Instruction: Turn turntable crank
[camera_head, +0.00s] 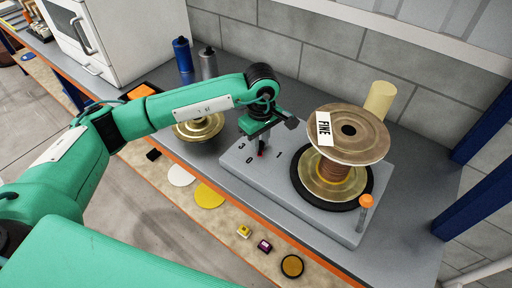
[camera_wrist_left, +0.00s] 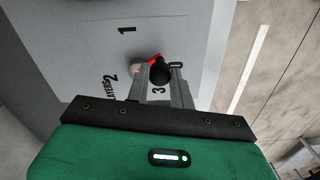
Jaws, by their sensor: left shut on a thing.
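The grey turntable base (camera_head: 325,228) stands on the bench. It carries a black turntable disc (camera_head: 297,180) with a large spool marked FINE (camera_head: 372,147) upright on it. My left gripper (camera_head: 263,150) reaches down over the left part of the base and is shut on a small black knob (camera_wrist_left: 160,73). A red pointer (camera_wrist_left: 153,58) shows beside the knob, among the printed marks 1, 2 and 3. The knob is mostly hidden by the gripper in the head view. An orange-topped post (camera_head: 366,202) stands at the base's front right corner. My right gripper is not in view.
A brass-coloured spool (camera_head: 198,130) sits left of the base, below my arm. Blue (camera_head: 183,54) and grey (camera_head: 208,63) cylinders stand behind. A pale cylinder (camera_head: 380,98) stands behind the FINE spool. Discs and small items, including a yellow disc (camera_head: 209,195), lie along the front edge.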

